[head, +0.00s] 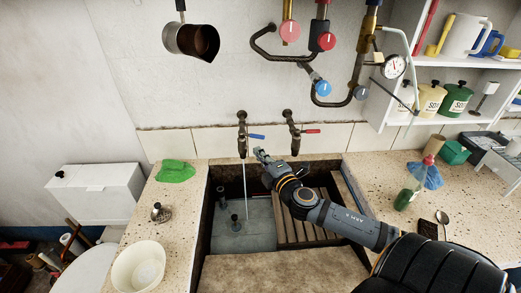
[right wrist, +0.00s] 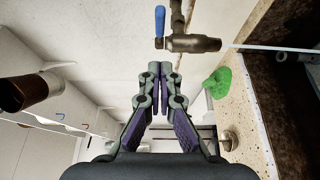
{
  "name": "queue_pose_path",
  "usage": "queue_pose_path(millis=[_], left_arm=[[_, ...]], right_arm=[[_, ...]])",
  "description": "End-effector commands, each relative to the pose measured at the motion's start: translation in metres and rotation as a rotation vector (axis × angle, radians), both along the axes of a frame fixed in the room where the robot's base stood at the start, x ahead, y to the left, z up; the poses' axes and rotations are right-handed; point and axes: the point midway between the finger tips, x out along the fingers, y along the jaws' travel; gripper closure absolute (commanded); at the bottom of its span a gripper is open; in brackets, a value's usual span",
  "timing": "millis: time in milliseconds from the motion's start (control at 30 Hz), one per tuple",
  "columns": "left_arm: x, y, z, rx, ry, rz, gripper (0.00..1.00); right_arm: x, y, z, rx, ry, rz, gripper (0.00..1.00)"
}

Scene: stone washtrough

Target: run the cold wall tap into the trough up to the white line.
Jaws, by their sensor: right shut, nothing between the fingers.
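The cold tap (head: 242,138) on the wall has a blue lever (head: 257,136) pointing right; in the right wrist view the lever (right wrist: 159,22) stands clear of my fingers. A thin pale stream (head: 245,182) falls from its spout into the left part of the stone trough (head: 208,215). The same stream (right wrist: 265,47) shows in the right wrist view. The trough's left part has a grey surface (head: 258,228); I cannot tell the water's depth. I cannot make out the white line. My right gripper (head: 259,153) is shut and empty, just below the blue lever. My left gripper is out of view.
A red-levered tap (head: 295,138) is on the right, close to my right arm. A slatted wooden rack (head: 296,232) fills the trough's right part. Green cloth (head: 175,171), a metal-knobbed piece (head: 160,212) and a cream bowl (head: 138,268) lie left; a green bottle (head: 408,192) stands right.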

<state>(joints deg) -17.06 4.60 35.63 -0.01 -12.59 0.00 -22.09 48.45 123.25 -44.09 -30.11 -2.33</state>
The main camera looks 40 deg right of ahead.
Motion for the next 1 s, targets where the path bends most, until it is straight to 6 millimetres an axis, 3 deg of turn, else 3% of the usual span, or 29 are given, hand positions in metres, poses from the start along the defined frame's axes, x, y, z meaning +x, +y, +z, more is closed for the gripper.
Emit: queue_pose_path(millis=[100, 300, 900, 1000], left_arm=[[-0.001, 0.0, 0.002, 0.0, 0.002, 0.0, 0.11], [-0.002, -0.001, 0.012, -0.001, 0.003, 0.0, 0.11], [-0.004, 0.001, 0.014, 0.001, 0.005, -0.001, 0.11], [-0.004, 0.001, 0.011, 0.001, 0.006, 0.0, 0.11]], right_arm=[[0.021, -0.002, 0.003, 0.012, -0.006, -0.001, 1.0], [0.038, -0.026, 0.003, 0.0, 0.001, 0.0, 1.0], [0.043, -0.034, 0.001, -0.001, 0.002, 0.0, 1.0], [0.049, -0.046, 0.0, -0.006, 0.002, -0.002, 1.0]])
